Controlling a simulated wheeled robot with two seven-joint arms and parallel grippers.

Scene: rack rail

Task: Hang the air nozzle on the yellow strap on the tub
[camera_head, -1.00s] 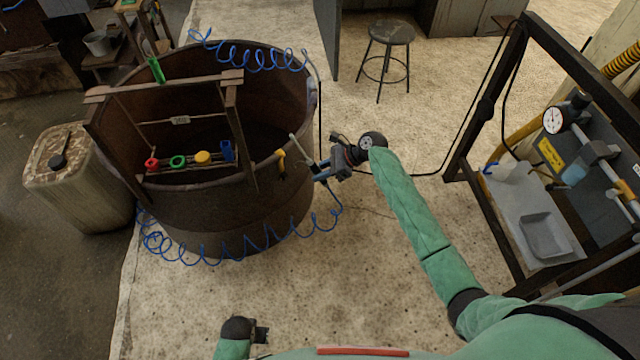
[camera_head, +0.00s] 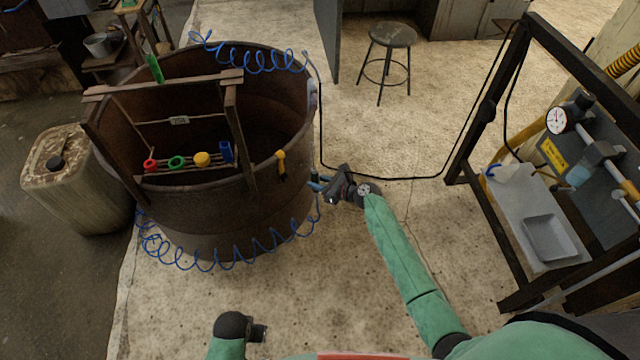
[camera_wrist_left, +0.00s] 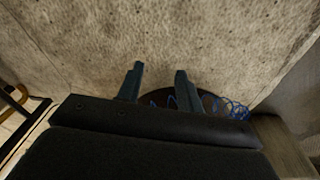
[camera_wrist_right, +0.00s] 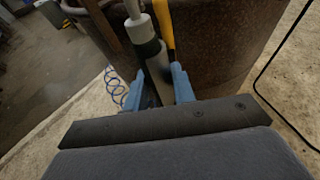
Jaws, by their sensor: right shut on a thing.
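The brown tub (camera_head: 230,205) stands left of centre in the head view. The yellow strap (camera_head: 281,165) hangs on its outer wall at the rim; it also shows in the right wrist view (camera_wrist_right: 164,28), just behind the nozzle. My right gripper (camera_head: 318,187) is beside the tub wall, below and right of the strap. It is shut on the air nozzle (camera_wrist_right: 155,60), a grey-white tube with a dark band, roughly upright between the blue fingers. The nozzle is mostly hidden in the head view. My left gripper (camera_head: 262,333) is low in front, its fingers (camera_wrist_left: 157,85) apart and empty.
A blue coiled hose (camera_head: 225,258) loops around the tub's front. A beige canister (camera_head: 62,185) is at left, a stool (camera_head: 390,38) behind, a dark rack (camera_head: 478,130) at right. The floor between is clear.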

